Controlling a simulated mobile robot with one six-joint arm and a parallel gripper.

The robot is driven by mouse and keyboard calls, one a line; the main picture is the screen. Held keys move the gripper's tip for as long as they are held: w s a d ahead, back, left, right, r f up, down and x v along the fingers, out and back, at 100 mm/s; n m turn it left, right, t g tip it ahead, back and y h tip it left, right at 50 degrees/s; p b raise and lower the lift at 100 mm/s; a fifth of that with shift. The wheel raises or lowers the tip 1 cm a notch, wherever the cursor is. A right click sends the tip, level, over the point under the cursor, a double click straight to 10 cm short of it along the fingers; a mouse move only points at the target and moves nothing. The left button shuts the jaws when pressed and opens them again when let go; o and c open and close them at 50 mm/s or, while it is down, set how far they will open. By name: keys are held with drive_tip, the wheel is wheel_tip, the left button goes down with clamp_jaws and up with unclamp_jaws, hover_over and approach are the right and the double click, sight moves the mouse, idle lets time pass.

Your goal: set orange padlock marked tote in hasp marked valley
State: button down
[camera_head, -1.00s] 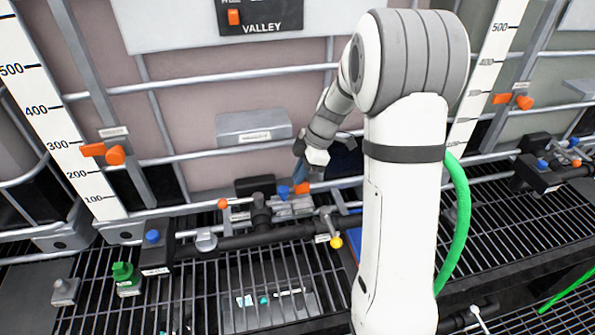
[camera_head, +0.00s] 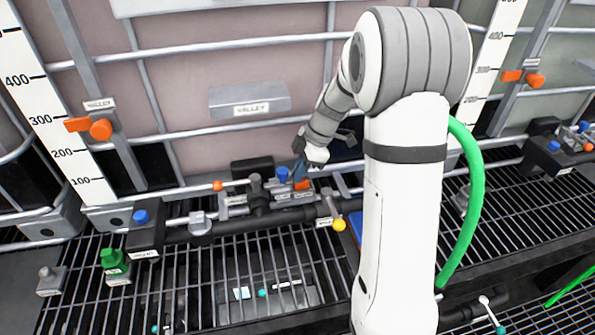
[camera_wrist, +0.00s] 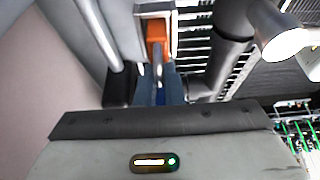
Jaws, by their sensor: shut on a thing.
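The orange padlock (camera_head: 302,185) is at the tip of my gripper (camera_head: 299,172) in the head view, close to the pipework. In the wrist view the padlock's orange body (camera_wrist: 157,30) shows at the top, with a grey metal bar running from it between my gripper's blue fingers (camera_wrist: 160,84). My gripper is shut on it. The padlock's marking cannot be read. I cannot make out the hasp marked valley for certain; small labelled fittings lie right around the padlock, and my gripper partly hides that spot.
A grey box (camera_head: 250,101) labelled VALLEY is on the tank wall above. A blue knob (camera_head: 282,174) is just left of the padlock, and a yellow-ended lever (camera_head: 340,225) is below right. Horizontal cage bars run behind my gripper. Open grating lies in front.

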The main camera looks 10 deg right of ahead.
idle(0.3)
drive_tip(key=c, duration=1.5)
unclamp_jaws()
drive_tip(key=shift+f, duration=0.1)
drive_tip(key=v, duration=0.8)
drive_tip(key=shift+b, duration=0.35)
drive_tip(key=s+a+m+t+h, duration=0.1)
drive_tip(key=s+m, duration=0.5)
drive_tip(key=s, duration=0.2)
drive_tip(key=s+r+m+t+h, duration=0.1)
drive_tip(key=s+m+h, duration=0.1)
drive_tip(key=s+m, duration=0.4)
drive_tip(key=s+a+m+h, duration=0.1)
drive_tip(key=s+m, duration=0.5)
drive_tip(key=s, duration=0.3)
drive_tip(key=shift+s+a+r+t+h, duration=0.3)
drive_tip(key=shift+s+r+t, duration=0.1)
